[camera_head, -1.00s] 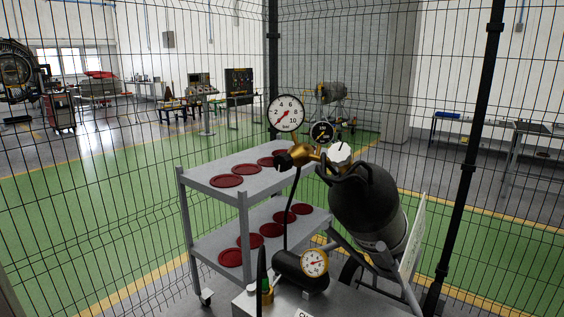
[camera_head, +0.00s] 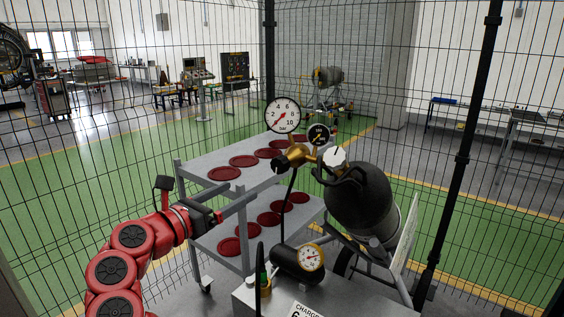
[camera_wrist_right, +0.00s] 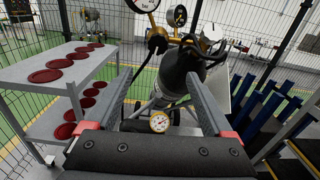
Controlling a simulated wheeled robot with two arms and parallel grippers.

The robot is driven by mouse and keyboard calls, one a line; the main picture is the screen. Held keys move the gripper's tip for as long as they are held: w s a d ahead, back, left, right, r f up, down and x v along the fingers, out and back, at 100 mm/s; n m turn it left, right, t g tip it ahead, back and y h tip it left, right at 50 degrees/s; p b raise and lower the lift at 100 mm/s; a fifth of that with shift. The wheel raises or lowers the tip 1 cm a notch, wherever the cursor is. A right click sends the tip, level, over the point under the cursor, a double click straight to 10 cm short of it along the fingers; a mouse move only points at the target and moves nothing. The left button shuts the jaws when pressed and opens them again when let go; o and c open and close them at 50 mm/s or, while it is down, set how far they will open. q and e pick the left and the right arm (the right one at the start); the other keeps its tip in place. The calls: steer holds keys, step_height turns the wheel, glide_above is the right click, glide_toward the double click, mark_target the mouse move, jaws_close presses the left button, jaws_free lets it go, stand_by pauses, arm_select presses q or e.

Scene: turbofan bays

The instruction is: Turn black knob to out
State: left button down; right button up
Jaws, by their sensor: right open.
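The black knob (camera_head: 280,163) is on the left end of a brass regulator (camera_head: 299,153) attached to a dark gas cylinder (camera_head: 362,205). In the right wrist view the knob (camera_wrist_right: 157,44) is at top centre, beyond the fingertips. My right gripper (camera_head: 240,202) is at the end of the red arm, left of and below the knob, apart from it. In the right wrist view my right gripper (camera_wrist_right: 156,84) has its two fingers wide apart with nothing between them. Any marking on the knob is too small to read. My left gripper is not in view.
A large white gauge (camera_head: 283,115) and a small black gauge (camera_head: 319,134) stand above the regulator. A grey trolley (camera_head: 255,178) with several red discs is behind my right gripper. A small gauge (camera_head: 311,257) sits lower down. A mesh fence surrounds the bay.

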mark_target(277, 167)
steer(key=p+x, duration=0.2)
steer(key=x, duration=0.6)
steer(key=p+x, duration=0.3)
steer(key=x, duration=0.5)
steer(key=shift+w+a+r, duration=0.15)
steer(key=shift+w+r, duration=0.05)
steer(key=shift+w, duration=0.1)
steer(key=shift+w+d+f, duration=0.2)
steer(key=shift+w+d, duration=0.1)
steer(key=shift+w, duration=0.05)
jaws_close()
steer(key=shift+r, duration=0.1)
